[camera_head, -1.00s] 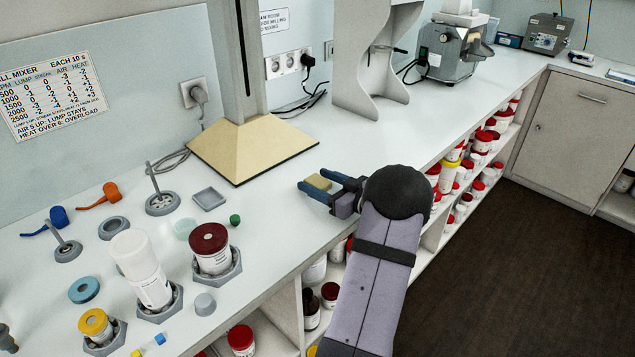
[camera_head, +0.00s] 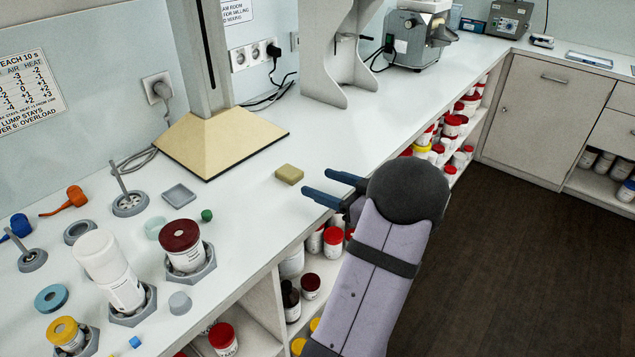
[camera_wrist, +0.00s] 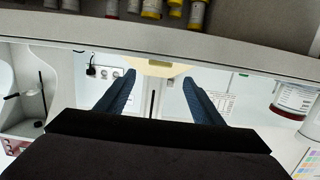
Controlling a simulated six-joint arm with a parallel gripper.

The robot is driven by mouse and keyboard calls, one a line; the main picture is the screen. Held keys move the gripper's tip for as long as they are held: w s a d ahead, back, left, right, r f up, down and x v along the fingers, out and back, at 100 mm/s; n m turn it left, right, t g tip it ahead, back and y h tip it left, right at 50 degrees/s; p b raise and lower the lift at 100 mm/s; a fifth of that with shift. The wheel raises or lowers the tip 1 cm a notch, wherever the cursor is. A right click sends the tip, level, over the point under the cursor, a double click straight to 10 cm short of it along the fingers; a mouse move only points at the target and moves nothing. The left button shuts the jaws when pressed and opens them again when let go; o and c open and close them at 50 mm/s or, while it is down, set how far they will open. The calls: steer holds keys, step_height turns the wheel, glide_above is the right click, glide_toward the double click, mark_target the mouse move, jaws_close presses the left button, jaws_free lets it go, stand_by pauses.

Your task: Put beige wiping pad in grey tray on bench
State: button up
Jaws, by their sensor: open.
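The beige wiping pad (camera_head: 289,174) lies flat on the white bench, to the right of the beige stand base. The grey tray (camera_head: 179,196), a small shallow square one, sits on the bench left of the pad and looks empty. My gripper (camera_head: 315,182) is open and empty, just right of the pad, with its blue fingers pointing towards it and a small gap between.
The beige stand base (camera_head: 220,140) with its tall column stands behind the tray and pad. A small green cap (camera_head: 207,215) and a dark-red-lidded jar (camera_head: 184,245) stand near the tray. The bench between pad and tray is mostly clear. Shelves with jars lie below the front edge.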

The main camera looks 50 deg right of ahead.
mark_target(289, 171)
steer(key=shift+w+r, duration=0.1)
stand_by(0.3)
